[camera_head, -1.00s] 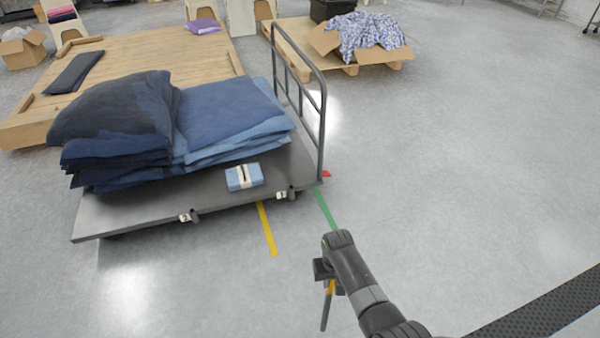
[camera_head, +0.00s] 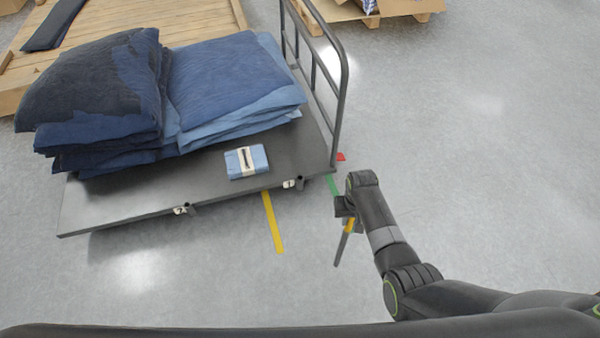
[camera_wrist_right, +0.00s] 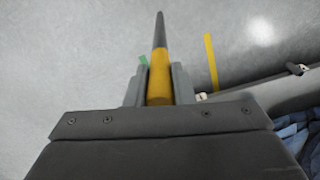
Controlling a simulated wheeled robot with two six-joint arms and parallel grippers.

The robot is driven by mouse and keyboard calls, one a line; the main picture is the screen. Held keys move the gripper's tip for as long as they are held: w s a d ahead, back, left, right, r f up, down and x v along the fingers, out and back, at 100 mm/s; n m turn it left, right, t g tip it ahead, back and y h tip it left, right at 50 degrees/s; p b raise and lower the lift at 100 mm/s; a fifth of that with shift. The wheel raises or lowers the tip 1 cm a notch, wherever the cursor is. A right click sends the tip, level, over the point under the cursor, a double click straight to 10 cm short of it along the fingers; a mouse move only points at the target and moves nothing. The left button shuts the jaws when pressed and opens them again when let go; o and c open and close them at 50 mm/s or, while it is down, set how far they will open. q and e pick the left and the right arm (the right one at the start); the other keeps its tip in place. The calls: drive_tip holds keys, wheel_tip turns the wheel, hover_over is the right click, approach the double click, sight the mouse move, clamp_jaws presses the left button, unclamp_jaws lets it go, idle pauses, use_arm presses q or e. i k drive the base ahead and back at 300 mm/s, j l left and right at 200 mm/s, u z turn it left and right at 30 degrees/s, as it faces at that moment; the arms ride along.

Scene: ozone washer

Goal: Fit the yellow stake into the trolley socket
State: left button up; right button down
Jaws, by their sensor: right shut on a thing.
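My right gripper (camera_head: 346,212) is shut on the yellow stake (camera_head: 348,226), which has a dark grey lower end. The stake hangs tilted, its dark end down and slightly left, clear of the trolley. In the right wrist view the yellow stake (camera_wrist_right: 160,66) sits between the two fingers, its dark end pointing away. The grey trolley (camera_head: 110,210) stands to the left. Its near edge has two small sockets, a left socket (camera_head: 188,209) and a right socket (camera_head: 299,183). The gripper is right of the right socket. My left gripper is not in view.
Dark and blue folded fabric stacks (camera_head: 225,85) and a small blue packet (camera_head: 246,161) lie on the trolley. Its upright rail (camera_head: 340,110) stands at the right end. A yellow floor strip (camera_head: 273,222) lies below the edge. Floor to the right is clear.

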sight(141, 129)
drive_tip(key=i+u, duration=0.15)
drive_tip(key=i, duration=0.4)
drive_tip(key=i+l+u, duration=0.15)
drive_tip(key=i, duration=0.4)
drive_tip(key=i+l+u, duration=0.1)
drive_tip(key=i, duration=0.4)
drive_tip(key=l, duration=0.1)
